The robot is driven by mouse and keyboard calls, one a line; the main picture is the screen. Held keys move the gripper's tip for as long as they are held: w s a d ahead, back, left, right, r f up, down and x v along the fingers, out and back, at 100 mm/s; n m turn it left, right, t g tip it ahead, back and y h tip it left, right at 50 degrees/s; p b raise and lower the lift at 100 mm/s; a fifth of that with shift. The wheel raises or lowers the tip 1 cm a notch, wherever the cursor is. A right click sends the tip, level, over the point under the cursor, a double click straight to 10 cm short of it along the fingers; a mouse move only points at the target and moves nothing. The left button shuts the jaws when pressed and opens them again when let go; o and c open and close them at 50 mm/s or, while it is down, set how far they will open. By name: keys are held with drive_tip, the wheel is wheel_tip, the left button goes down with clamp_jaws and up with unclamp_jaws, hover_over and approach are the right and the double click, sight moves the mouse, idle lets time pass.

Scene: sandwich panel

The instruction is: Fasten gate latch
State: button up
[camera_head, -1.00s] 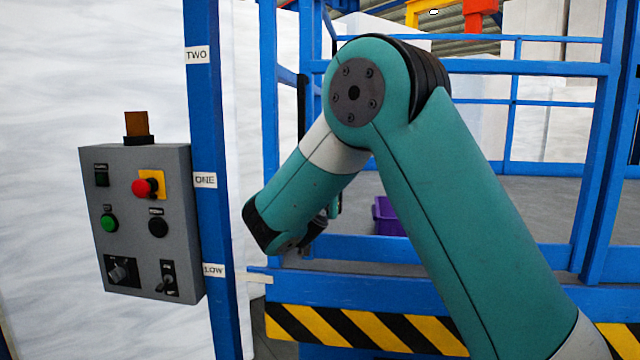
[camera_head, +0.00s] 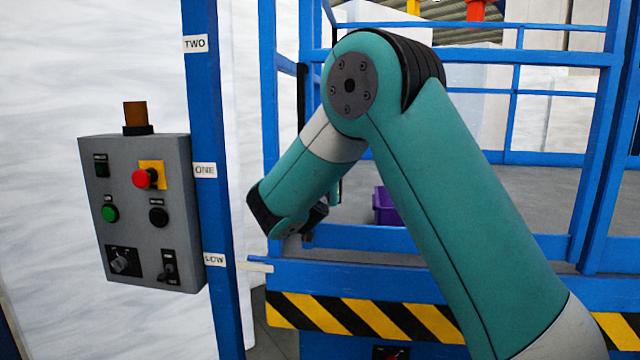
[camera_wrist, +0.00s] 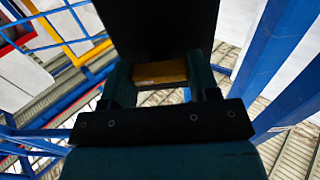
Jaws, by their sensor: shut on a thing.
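In the wrist view my gripper (camera_wrist: 160,88) has its two teal fingers on either side of a brass-coloured piece (camera_wrist: 160,72), and it is shut on it. A wide black part (camera_wrist: 165,28) lies just beyond and hides what is behind. I cannot tell whether the brass piece is the latch's handle. In the head view the wrist end of my arm hangs beside the blue gate frame (camera_head: 269,110). My gripper is mostly hidden there behind my arm, and I cannot make out the latch.
A grey control box (camera_head: 145,215) with a red button stands left, beside a blue post (camera_head: 207,120) labelled TWO, ONE and LOW. A pale pointer (camera_head: 256,266) sits near LOW. Blue rails and a striped edge (camera_head: 320,312) run in front. A purple crate (camera_head: 383,206) lies behind.

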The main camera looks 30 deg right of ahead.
drive_tip(key=n+b, duration=0.1)
drive_tip(key=n, duration=0.7)
drive_tip(key=shift+n+p, duration=2.25)
drive_tip(key=shift+n, duration=2.65)
drive_tip(key=o, duration=0.9)
